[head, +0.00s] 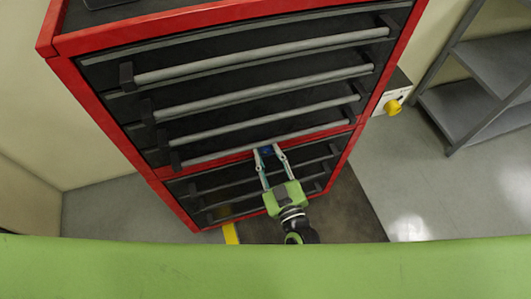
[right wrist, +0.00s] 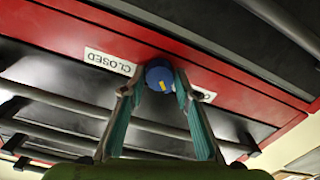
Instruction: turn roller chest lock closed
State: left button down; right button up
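The roller chest (head: 105,110) is red with dark drawers and long grey handles. Its blue lock knob (head: 266,151) is on the red strip between the upper and lower drawers. In the right wrist view the knob (right wrist: 158,72) shows a yellow mark on its lower right. An upside-down "CLOSED" label (right wrist: 109,62) is left of the knob; a second label (right wrist: 205,95) to its right is mostly hidden by a finger. My right gripper (head: 270,151) has its fingertips on either side of the knob, apparently shut on it. My left gripper is out of view.
Drawer handles (head: 262,63) stick out above and below the lock strip. A grey shelf (head: 465,110) stands farther right. The floor (head: 410,190) at the right is clear.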

jog(key=c, duration=0.4)
jog(key=shift+m, duration=0.4)
jog(key=m, duration=0.3)
jog(key=shift+m, duration=0.3)
jog(key=m, duration=0.3)
jog(key=shift+m, duration=0.3)
jog(key=m, duration=0.4)
jog(key=shift+f+m, duration=0.15)
jog(key=shift+m, duration=0.15)
jog(key=m+b, duration=0.1)
jog(key=m, duration=0.4)
jog(key=shift+b, duration=0.35)
jog(key=shift+m, duration=0.4)
